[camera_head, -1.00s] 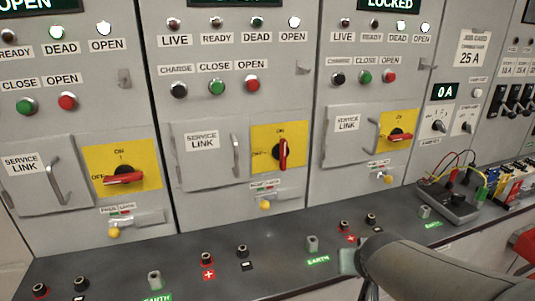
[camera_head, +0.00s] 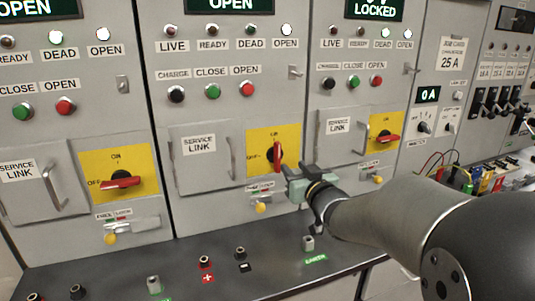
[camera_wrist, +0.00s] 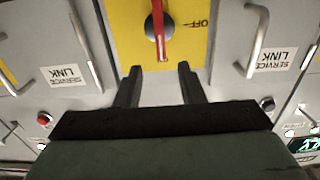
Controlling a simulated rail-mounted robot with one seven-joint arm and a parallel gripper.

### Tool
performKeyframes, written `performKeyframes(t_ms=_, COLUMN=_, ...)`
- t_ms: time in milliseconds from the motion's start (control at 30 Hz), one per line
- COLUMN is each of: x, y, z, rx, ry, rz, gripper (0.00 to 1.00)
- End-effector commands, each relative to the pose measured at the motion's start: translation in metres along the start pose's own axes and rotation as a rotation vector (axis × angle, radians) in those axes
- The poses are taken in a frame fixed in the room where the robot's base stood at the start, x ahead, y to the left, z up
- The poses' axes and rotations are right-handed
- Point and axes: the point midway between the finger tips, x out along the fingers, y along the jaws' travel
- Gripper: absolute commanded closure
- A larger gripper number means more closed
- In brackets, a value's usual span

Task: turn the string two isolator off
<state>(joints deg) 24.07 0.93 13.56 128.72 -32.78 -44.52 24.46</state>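The middle panel's isolator, apparently string two's, has a red handle (camera_head: 278,157) on a yellow plate (camera_head: 256,143). The handle stands upright, in line with the ON mark; OFF is at the left. In the wrist view the picture is upside down, and the red handle (camera_wrist: 159,35) on its dark hub is at top centre, with OFF to its right. My gripper (camera_head: 288,172) is just below and right of the handle in the head view. In the wrist view my gripper (camera_wrist: 160,68) is open, fingers apart and empty, with the handle ahead, roughly centred between the fingertips.
A left isolator (camera_head: 122,180) and a right isolator (camera_head: 390,138) have handles lying sideways. The middle service link door handle (camera_head: 231,158) juts out left of the plate. A yellow-tipped latch (camera_head: 261,207) is below it. Terminals stand on the ledge (camera_head: 215,250).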

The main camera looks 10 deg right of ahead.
Motion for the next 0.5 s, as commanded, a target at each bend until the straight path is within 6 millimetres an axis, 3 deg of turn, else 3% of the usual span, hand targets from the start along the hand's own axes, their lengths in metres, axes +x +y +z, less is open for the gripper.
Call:
performKeyframes(t_ms=200, x=0.050, y=-0.001, z=0.000, rx=0.004, ry=-0.002, rz=-0.003, gripper=0.65)
performKeyframes(t_ms=500, x=0.094, y=-0.001, z=0.000, rx=0.001, ry=-0.001, rz=-0.001, gripper=0.65)
